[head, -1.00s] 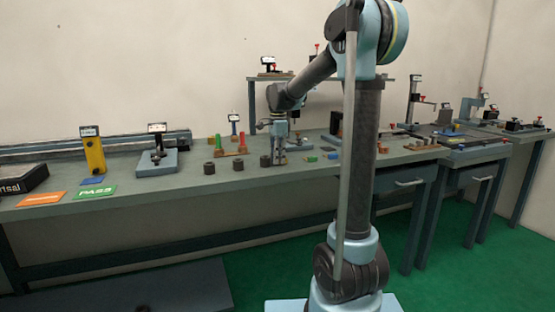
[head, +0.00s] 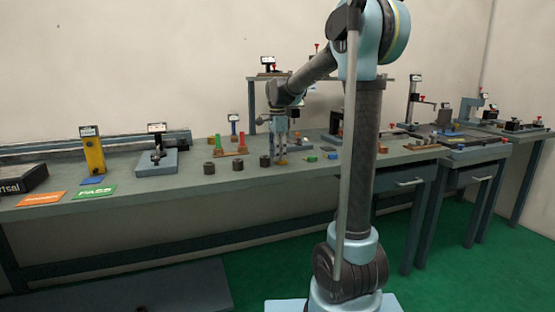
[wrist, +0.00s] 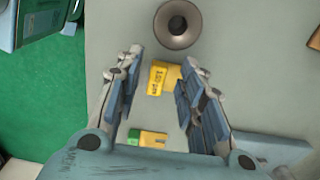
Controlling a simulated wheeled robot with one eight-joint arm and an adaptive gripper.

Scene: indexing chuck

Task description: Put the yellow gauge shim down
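The yellow gauge shim (wrist: 157,78), with dark lettering, lies on the grey bench top between my fingers in the wrist view. In the head view, a small yellow patch (head: 281,162) shows on the bench just below my gripper. My gripper (wrist: 160,82) is open, its fingers standing apart on either side of the shim. There is a gap on the left side; the right finger partly overlaps the shim's edge in the picture, and I cannot tell whether they touch. The gripper also shows in the head view (head: 281,152).
A dark round hollow part (wrist: 177,24) stands close beyond the shim. A yellow and green piece (wrist: 147,138) lies on the near side. Red and green pegs on a stand (head: 230,147) are to the left, small coloured blocks (head: 312,158) to the right.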

